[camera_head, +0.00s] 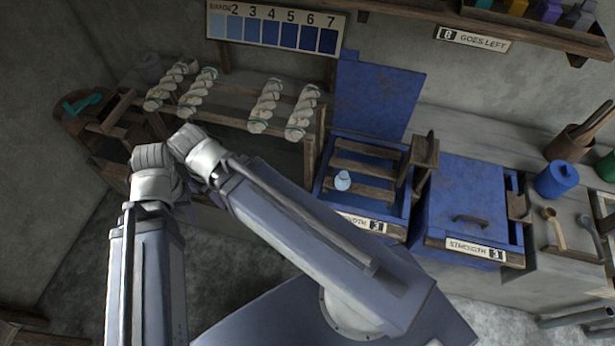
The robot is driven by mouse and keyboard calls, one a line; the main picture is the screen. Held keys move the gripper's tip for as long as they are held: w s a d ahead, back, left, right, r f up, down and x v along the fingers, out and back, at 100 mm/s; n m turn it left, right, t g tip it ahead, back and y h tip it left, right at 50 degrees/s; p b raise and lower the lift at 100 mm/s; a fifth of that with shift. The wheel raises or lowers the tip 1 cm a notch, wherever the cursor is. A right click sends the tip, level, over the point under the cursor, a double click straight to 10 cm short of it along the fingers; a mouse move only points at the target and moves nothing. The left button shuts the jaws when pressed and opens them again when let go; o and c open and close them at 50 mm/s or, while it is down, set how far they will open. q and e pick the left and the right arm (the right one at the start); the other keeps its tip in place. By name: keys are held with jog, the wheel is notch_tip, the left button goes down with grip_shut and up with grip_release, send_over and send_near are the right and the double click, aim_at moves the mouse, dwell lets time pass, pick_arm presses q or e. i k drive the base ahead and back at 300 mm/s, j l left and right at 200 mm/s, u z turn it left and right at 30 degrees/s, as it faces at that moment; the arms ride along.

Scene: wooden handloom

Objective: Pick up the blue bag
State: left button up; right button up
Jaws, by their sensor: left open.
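A small pale blue bag (342,181) sits on the wooden slats of an open blue box in the middle of the view. My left gripper (150,157) is left of the bag, well apart from it, by the low wooden rack. It is open, and I see nothing held in it, though its fingertips are partly hidden. My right gripper (187,139) is close beside the left one, with its arm running across the front from the lower right. I cannot make out its jaws.
The open blue box (360,225) has its lid (375,95) raised behind it. A closed blue box (468,205) labelled STRENGTH 3 stands to its right. Twisted pale skeins (195,92) lie on the rack.

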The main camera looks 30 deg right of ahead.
aim_at(342, 182)
jog(key=k+l, duration=0.2)
jog(key=k, duration=0.5)
jog(key=k+l+u, duration=0.15)
jog(key=k, duration=0.55)
